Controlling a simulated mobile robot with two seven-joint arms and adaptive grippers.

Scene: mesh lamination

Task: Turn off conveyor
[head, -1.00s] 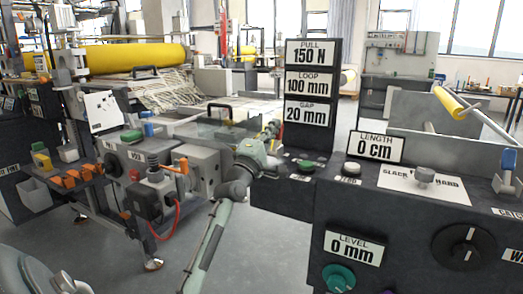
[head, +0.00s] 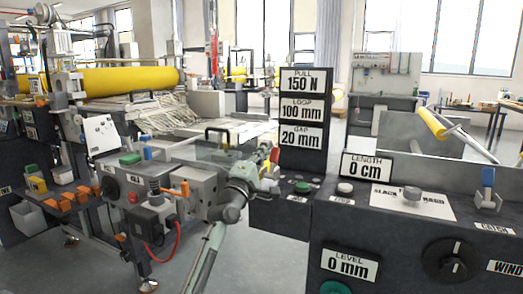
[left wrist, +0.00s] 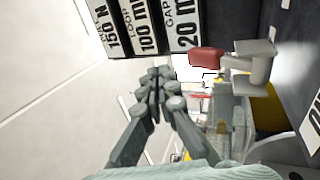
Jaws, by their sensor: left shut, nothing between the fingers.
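My left gripper (head: 265,163) is shut and empty, just left of the dark control console. Its closed fingers (left wrist: 155,88) show in the left wrist view. A grey lever-like part with a red end (left wrist: 206,61) is to the right of and above the fingertips there, apart from them in the picture. A red part (head: 274,156) also shows at the gripper in the head view, partly hidden. A green button (head: 302,187) is on the console's low left section, right of the gripper. I cannot read a conveyor label. My right gripper is not in view.
The sign tower (head: 304,115) stands behind the green button. The console (head: 400,225) carries a white button (head: 345,187), a grey knob (head: 411,193) and a black dial (head: 452,262). A machine with a red button (head: 132,197) stands left of my arm. Grey floor shows between.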

